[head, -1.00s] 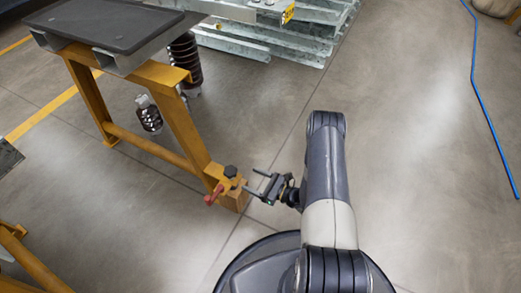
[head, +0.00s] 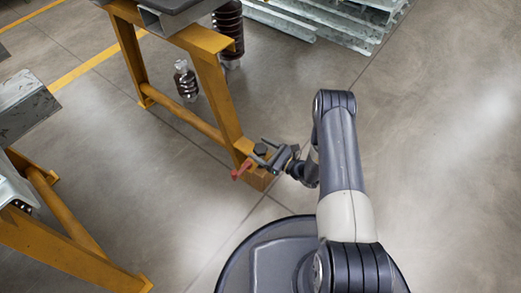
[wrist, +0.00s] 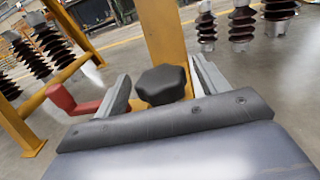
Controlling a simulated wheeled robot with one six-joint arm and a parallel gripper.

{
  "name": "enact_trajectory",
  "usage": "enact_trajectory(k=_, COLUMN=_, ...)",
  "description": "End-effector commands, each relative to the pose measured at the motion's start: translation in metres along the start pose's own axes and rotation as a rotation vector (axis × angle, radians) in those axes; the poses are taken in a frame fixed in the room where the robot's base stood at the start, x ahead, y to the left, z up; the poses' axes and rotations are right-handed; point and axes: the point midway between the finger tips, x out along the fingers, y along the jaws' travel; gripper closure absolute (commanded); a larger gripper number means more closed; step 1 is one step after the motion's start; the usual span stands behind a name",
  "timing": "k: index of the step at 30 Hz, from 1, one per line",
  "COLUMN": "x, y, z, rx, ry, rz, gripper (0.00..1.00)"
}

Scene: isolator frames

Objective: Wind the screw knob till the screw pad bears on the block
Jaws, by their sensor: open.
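The screw knob (wrist: 163,84) is black and lobed. In the wrist view it sits between the two open fingers of my gripper (wrist: 162,88), with a gap on either side. In the head view the knob (head: 261,149) shows small at the foot of the yellow stand's leg, beside my gripper (head: 270,152). A wooden block (head: 260,179) is low at that leg, below the knob. A red handle (head: 241,171) sticks out to the left; it also shows in the wrist view (wrist: 72,106). The screw pad is hidden in both views.
The yellow stand (head: 222,95) rises just beyond my gripper. Another yellow frame (head: 60,235) is at the lower left. Dark ribbed insulators (head: 228,30) stand behind the stand, and steel beams (head: 325,25) lie at the back. The floor to the right is clear.

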Motion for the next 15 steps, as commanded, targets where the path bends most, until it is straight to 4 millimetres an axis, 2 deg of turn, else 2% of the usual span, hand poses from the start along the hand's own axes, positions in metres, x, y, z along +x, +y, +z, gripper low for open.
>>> enact_trajectory(k=11, x=0.0066, y=-0.0003, z=0.0007, rx=0.0, ry=-0.001, rz=-0.002, gripper=0.31)
enact_trajectory(k=15, x=0.0065, y=-0.0003, z=0.0005, rx=0.0, ry=-0.001, rz=-0.001, gripper=0.41)
